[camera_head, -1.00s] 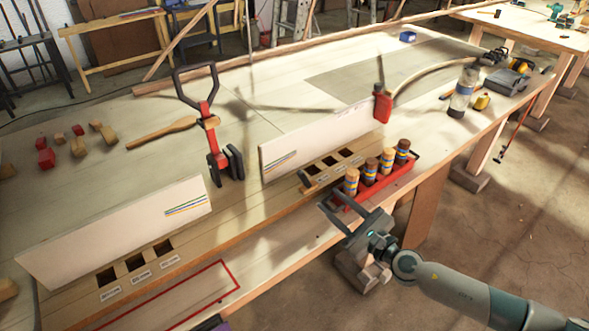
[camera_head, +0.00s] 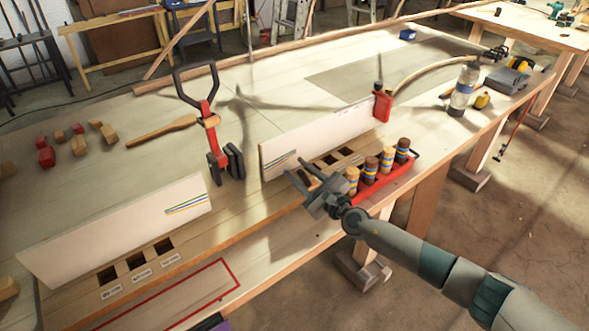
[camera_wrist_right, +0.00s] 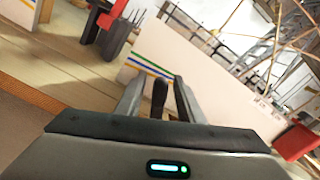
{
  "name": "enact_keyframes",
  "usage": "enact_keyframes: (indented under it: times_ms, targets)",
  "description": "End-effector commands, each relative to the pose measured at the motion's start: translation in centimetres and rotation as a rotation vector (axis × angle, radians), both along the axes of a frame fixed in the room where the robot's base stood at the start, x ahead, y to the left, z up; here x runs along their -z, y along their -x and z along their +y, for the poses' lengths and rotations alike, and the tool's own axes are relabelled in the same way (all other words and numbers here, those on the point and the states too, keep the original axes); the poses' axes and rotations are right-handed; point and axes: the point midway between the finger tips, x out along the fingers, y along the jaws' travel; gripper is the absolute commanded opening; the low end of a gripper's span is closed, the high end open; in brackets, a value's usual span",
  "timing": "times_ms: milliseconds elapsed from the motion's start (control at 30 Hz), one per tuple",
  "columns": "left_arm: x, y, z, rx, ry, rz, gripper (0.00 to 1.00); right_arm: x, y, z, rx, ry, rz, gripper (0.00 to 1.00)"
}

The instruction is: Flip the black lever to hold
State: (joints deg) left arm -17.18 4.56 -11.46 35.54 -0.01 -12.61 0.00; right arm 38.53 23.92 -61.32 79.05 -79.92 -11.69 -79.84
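A black upright lever (camera_wrist_right: 159,99) shows in the right wrist view, between the two fingers of my right gripper (camera_wrist_right: 158,82). There is a gap on each side of it, so the fingers appear apart and around it without gripping. In the head view my right gripper (camera_head: 299,170) is at the front of the right white panel (camera_head: 318,136), by the left end of the right row of square slots (camera_head: 350,151). There it hides the lever. My left gripper is not in view.
A red tray (camera_head: 375,184) with several striped wooden pegs (camera_head: 387,160) stands just right of my right gripper. A red clamp (camera_head: 211,125) stands left of the panel. A second white panel (camera_head: 120,230) is at left.

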Motion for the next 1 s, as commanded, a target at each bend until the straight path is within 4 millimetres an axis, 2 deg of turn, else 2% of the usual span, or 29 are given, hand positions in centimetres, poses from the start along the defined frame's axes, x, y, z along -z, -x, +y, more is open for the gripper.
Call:
enact_keyframes:
  times_ms: [200,567,700,1000]
  targets:
    - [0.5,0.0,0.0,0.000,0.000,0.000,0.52,0.1,-1.5,1.1,0.001,0.001,-0.001,0.34]
    - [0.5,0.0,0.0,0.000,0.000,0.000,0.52,0.0,-1.7,1.2,0.000,0.001,0.001,0.34]
    - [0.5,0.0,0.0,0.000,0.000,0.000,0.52,0.0,-1.7,1.2,0.000,0.001,0.001,0.01]
    - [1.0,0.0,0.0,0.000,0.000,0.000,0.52,0.1,-1.9,0.9,0.001,-0.049,0.038,0.00]
